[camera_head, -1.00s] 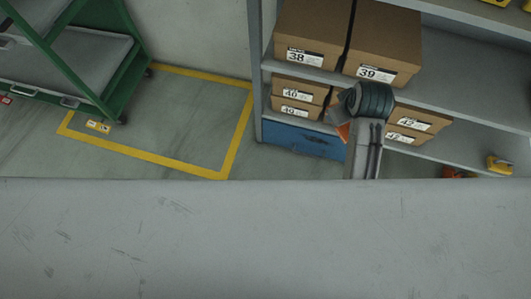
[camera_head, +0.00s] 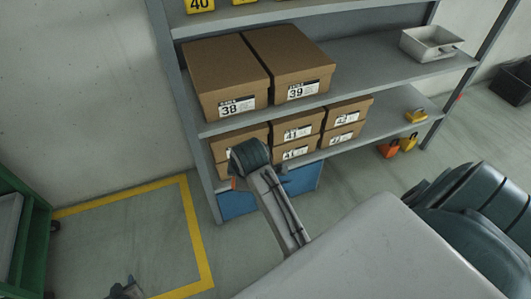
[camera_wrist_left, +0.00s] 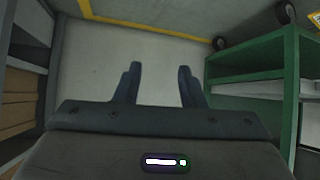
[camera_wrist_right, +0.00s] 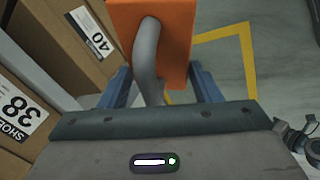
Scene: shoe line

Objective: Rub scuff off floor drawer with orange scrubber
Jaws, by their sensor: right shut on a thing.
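The blue floor drawer (camera_head: 238,205) sits under the lowest shelf in the head view, partly hidden behind my right arm. I cannot make out a scuff on its visible part. The orange scrubber (camera_wrist_right: 178,42) fills the top middle of the right wrist view, with a grey curved handle. My right gripper (camera_wrist_right: 160,85) is shut on that handle. Only a sliver of the scrubber (camera_head: 234,183) shows in the head view, in front of the shelf by the drawer; contact cannot be told. My left gripper (camera_head: 128,287) is at the bottom left, over the floor; its fingers (camera_wrist_left: 160,80) are open and empty.
A grey shelf rack (camera_head: 205,131) holds several brown shoe boxes (camera_head: 225,80) above the drawer. A green cart (camera_head: 36,240) stands at the left. Yellow tape (camera_head: 190,225) marks bare floor. Padlock-like yellow and orange items (camera_head: 408,142) lie at right.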

